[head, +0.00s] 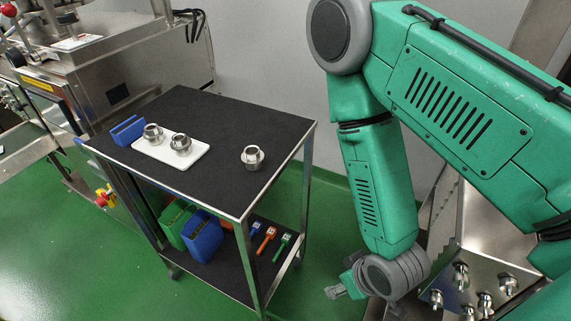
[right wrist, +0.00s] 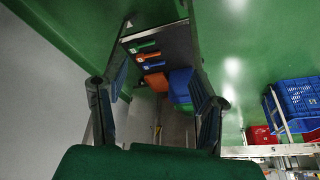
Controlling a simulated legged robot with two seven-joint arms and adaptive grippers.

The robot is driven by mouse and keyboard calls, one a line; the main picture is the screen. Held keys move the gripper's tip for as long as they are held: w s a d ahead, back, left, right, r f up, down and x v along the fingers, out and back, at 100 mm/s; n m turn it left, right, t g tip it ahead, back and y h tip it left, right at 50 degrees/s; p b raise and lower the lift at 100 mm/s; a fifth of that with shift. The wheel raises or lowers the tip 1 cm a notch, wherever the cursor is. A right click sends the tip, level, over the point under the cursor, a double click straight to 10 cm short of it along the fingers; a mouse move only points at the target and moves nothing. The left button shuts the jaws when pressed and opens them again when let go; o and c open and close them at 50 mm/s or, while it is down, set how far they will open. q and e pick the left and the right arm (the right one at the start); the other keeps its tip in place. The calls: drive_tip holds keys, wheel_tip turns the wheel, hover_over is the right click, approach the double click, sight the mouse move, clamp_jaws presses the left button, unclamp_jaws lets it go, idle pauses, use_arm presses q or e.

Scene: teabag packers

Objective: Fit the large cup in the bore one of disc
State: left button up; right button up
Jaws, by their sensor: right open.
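Two metal cups (head: 153,134) (head: 181,145) stand on a white tray on the cart top. A third metal cup (head: 252,158), with a wide collar, stands alone on the black top to the right. I cannot tell which is the large cup. I cannot make out the disc with its bores for certain. My right gripper (head: 342,288) hangs low, right of the cart and apart from the cups. In the right wrist view its fingers (right wrist: 158,74) are spread with nothing between them. My left gripper is in neither view.
The cart top (head: 217,118) is mostly clear around the tray (head: 198,158); a blue holder (head: 127,130) stands at its left edge. Bins (head: 203,240) and coloured-handled tools (head: 266,240) fill the lower shelf. A metal machine part (head: 505,268) with several knobs stands lower right.

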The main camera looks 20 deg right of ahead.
drive_tip(key=w+a+r+t+b, duration=0.2)
drive_tip(key=w+a+t, duration=0.1)
drive_tip(key=w, duration=0.3)
drive_tip(key=n+t+y+b, duration=0.1)
drive_tip(key=t+y+b, duration=0.2)
drive_tip(key=t+b, duration=0.7)
approach(256, 157)
drive_tip(key=f, duration=0.1)
drive_tip(key=x, duration=0.6)
drive_tip(key=shift+d+r, duration=0.1)
drive_tip(key=shift+d, duration=0.25)
drive_tip(key=shift+w+a+r, duration=0.1)
drive_tip(key=shift+w+a, duration=0.25)
drive_tip(key=shift+w, duration=0.1)
drive_tip(key=x, duration=0.4)
drive_tip(key=shift+w+a+r, duration=0.2)
drive_tip(key=shift+w+a, duration=0.05)
drive_tip(key=shift+w+d, duration=0.2)
drive_tip(key=shift+d, duration=0.1)
drive_tip(key=c, duration=1)
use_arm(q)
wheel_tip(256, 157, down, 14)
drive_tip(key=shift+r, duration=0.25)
use_arm(e)
drive_tip(key=shift+a, duration=0.25)
